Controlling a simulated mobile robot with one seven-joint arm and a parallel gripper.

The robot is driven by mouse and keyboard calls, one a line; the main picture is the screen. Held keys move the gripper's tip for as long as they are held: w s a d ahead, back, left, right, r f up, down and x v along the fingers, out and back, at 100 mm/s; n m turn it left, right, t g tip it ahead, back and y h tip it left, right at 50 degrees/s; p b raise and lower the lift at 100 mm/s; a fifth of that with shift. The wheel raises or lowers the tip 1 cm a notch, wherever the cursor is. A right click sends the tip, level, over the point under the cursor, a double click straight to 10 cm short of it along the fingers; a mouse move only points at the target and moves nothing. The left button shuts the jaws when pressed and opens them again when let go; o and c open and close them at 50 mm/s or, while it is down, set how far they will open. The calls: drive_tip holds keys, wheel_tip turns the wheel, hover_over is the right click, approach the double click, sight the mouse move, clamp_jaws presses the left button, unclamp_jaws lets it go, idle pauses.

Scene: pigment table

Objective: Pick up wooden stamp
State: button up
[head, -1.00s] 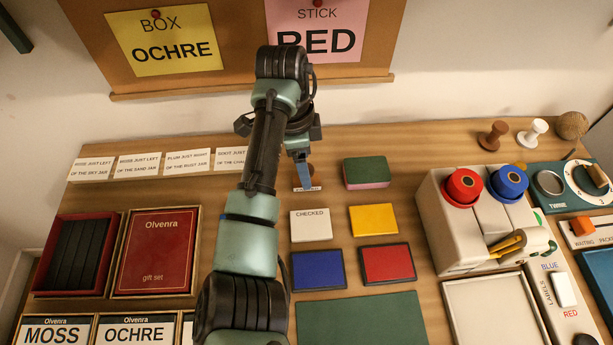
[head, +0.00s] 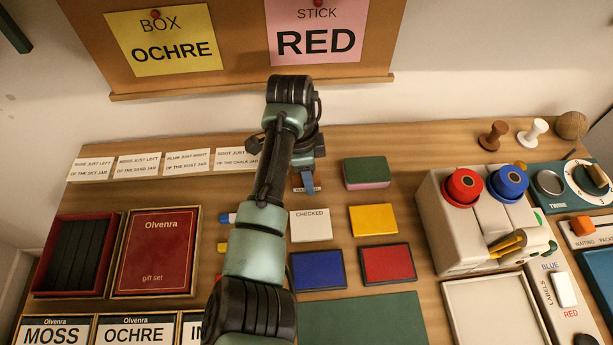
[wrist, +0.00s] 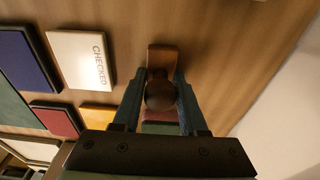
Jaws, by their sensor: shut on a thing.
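My gripper (wrist: 158,100) is shut on the wooden stamp. In the wrist view the stamp shows a dark round knob (wrist: 160,95) between the two blue fingers and a lighter brown wooden block (wrist: 163,58) beyond it. In the head view my gripper (head: 305,178) is behind the checked card, near the back of the table. Only a small part of the stamp (head: 309,189) shows there, below the fingertips. I cannot tell whether it touches the table.
A white "CHECKED" card (head: 311,228), a yellow pad (head: 373,220), a blue pad (head: 317,271) and a red pad (head: 388,263) lie nearer. A green-topped block (head: 366,171) stands right of my gripper. A cream dispenser (head: 452,222) stands farther right.

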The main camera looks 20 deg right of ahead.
clamp_jaws()
wheel_tip(320, 180, up, 10)
drive_tip(key=shift+r, duration=0.1)
drive_tip(key=shift+o, duration=2.2)
unclamp_jaws()
drive_tip(key=c, duration=0.5)
drive_tip(key=shift+a+p, duration=0.1)
drive_tip(key=shift+p, duration=0.3)
drive_tip(key=shift+c, duration=0.2)
